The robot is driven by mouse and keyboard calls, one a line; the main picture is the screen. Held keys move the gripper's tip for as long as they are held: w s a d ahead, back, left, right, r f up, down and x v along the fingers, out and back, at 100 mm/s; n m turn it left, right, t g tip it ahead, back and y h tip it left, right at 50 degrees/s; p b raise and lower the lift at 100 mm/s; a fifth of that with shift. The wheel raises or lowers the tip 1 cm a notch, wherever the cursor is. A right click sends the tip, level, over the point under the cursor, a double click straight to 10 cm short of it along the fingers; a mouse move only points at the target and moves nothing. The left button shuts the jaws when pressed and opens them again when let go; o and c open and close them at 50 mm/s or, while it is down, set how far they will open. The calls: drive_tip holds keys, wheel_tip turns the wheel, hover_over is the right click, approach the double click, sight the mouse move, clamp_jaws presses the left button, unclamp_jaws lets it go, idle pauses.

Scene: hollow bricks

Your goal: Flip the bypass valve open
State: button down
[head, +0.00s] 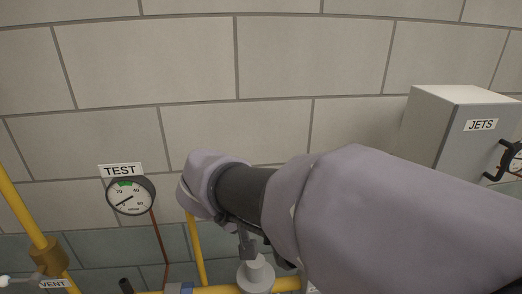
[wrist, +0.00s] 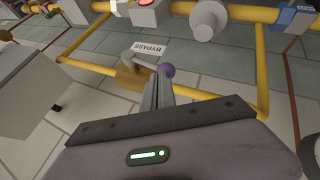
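In the wrist view the BYPASS label (wrist: 150,47) is upside down near a brass valve body (wrist: 130,79) on the yellow pipe. A pale lever (wrist: 144,64) runs from the valve side to a purple ball knob (wrist: 167,71). My gripper (wrist: 158,82) reaches toward it from below, its two grey fingers close together. The knob shows just past the fingertips; I cannot tell if they touch.
The head view shows a TEST gauge (head: 131,196), a brass VENT valve (head: 48,257) at lower left and a grey JETS box (head: 440,130) at right. Yellow pipes (wrist: 262,75) frame the bypass area. A pale round fitting (wrist: 208,20) stands at the top of the wrist view.

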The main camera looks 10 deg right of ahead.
drive_tip(key=shift+a+f+b, duration=0.25)
drive_tip(key=shift+f+b, duration=0.3)
drive_tip(key=shift+b, duration=0.1)
drive_tip(key=shift+a+f+b, duration=0.25)
drive_tip(key=shift+f+b, duration=0.3)
drive_tip(key=shift+b, duration=0.05)
drive_tip(key=shift+s+f, duration=0.1)
